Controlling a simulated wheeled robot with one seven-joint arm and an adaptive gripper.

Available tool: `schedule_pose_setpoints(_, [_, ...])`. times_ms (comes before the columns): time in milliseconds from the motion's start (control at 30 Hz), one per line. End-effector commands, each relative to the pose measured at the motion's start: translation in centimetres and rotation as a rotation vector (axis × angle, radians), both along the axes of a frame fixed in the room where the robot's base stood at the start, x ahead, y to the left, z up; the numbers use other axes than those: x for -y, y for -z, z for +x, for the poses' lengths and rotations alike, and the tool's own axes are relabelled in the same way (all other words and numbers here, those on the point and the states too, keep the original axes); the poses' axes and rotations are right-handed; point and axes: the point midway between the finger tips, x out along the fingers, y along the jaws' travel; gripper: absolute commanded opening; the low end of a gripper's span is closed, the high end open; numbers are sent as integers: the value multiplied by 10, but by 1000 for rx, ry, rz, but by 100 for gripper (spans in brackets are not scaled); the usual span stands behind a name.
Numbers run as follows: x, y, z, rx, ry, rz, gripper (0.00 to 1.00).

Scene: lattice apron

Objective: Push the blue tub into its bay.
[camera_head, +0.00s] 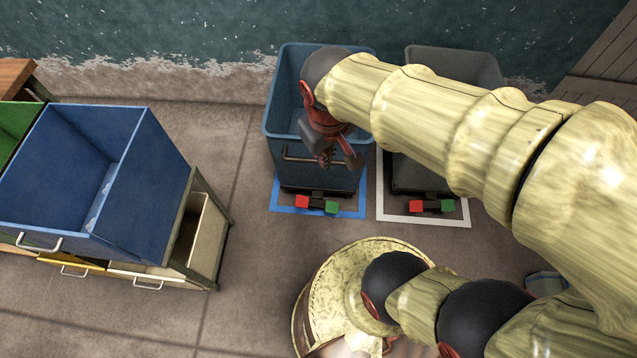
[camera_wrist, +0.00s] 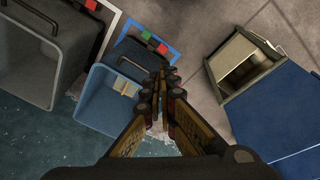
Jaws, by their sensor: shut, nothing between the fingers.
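The blue tub (camera_head: 282,95) stands upright on the quay floor, open at the top, with a bar handle on its front. A blue floor outline (camera_head: 285,209) shows along its front and lower sides; the rest is hidden under or behind the tub. In the wrist view the tub (camera_wrist: 92,105) lies left of the fingers, with a small pale yellow item inside. My gripper (camera_head: 334,160) is shut and empty, beside the front handle in the picture. The wrist view shows the closed fingers (camera_wrist: 160,88) near the tub's rim; I cannot tell whether they touch it.
A grey tub (camera_head: 455,62) stands to the right in a white outline (camera_head: 466,213). Red and green blocks (camera_head: 318,203) sit at the front of each outline. A rack with a large blue bin (camera_head: 150,195) is at left. Water lies behind; a brass drum (camera_head: 320,290) is in front.

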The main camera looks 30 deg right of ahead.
Motion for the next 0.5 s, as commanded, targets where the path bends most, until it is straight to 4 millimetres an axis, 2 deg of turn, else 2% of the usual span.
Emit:
schedule_pose_setpoints(167, [16,39,9,-142,-46,-71,0])
schedule_pose_setpoints(500, [66,126,27,-449,-228,-276,0])
